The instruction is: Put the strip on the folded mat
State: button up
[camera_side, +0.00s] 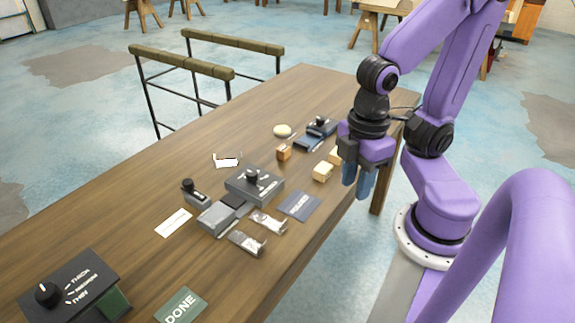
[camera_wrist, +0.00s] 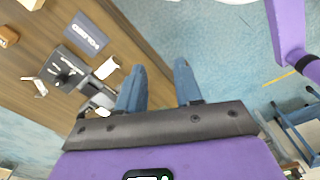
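A blue-grey flat mat (camera_side: 298,206) with pale lettering lies near the table's right edge; it also shows at upper left in the wrist view (camera_wrist: 86,33). A flat white strip (camera_side: 173,222) with a dark line on it lies left of the grey box; other pale narrow pieces lie nearby, so I cannot be sure which one is the task's strip. My gripper (camera_side: 358,190) hangs at the table's right edge, beyond the mat. Its two blue fingers (camera_wrist: 160,66) are apart, with nothing between them, and floor shows behind them.
A grey box with a black knob (camera_side: 262,188) stands mid-table. Two pale bracket-like pieces (camera_side: 268,222) (camera_side: 246,243) lie before it. Wooden blocks (camera_side: 322,172) are near my gripper. A dial box (camera_side: 68,286) and green DONE plate (camera_side: 181,306) are at the front.

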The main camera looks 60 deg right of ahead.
jog(key=w+a+m+t+h, duration=0.1)
jog(key=w+a+m, duration=0.3)
jog(key=w, duration=0.7)
jog(key=w+a+m+t, duration=0.15)
jog(key=w+m, duration=0.45)
jog(key=w, duration=0.6)
jog(key=m+h, duration=0.3)
jog(key=m, duration=0.9)
send_over(215, 157)
jog(key=s+a, duration=0.2)
notch_tip(215, 157, down, 15)
jog(key=shift+t, duration=0.25)
jog(key=shift+x, duration=2.9)
jog(key=shift+a, duration=0.15)
